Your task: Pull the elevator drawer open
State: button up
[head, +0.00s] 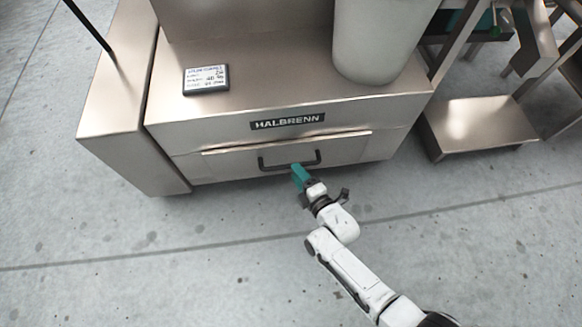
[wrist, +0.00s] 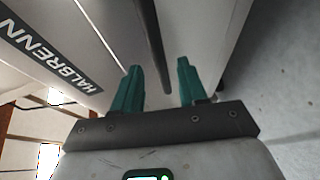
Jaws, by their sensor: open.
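The drawer front (head: 235,163) is a pale metal panel low on a steel cabinet, below a HALBRENN label. It looks about flush with the cabinet. Its dark bar handle (head: 271,165) runs across the panel. My gripper (head: 298,170) has teal fingers and is at the handle, right of its middle. In the wrist view the fingers of my gripper (wrist: 160,66) are apart, and the dark handle (wrist: 151,42) runs into the gap between them. I see no finger pressing on it, and cannot tell how deep the bar sits.
A small display plate (head: 206,79) and a pale cylindrical bin (head: 380,40) stand on the cabinet top. A metal side box (head: 118,110) adjoins at left. A low metal step (head: 480,125) stands at right. The concrete floor (head: 180,260) before the drawer is clear.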

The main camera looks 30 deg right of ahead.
aim_at(273, 158)
jog(key=shift+w+a+f+b, duration=0.15)
jog(key=shift+w+b, duration=0.1)
jog(key=shift+w, duration=0.5)
jog(key=shift+w+f+b, duration=0.15)
jog(key=shift+w+b, duration=0.15)
jog(key=shift+w, duration=0.4)
jog(key=shift+w+a+f+b, duration=0.15)
jog(key=shift+w+b, duration=0.1)
jog(key=shift+w, duration=0.5)
jog(key=shift+d, duration=0.1)
grip_shut()
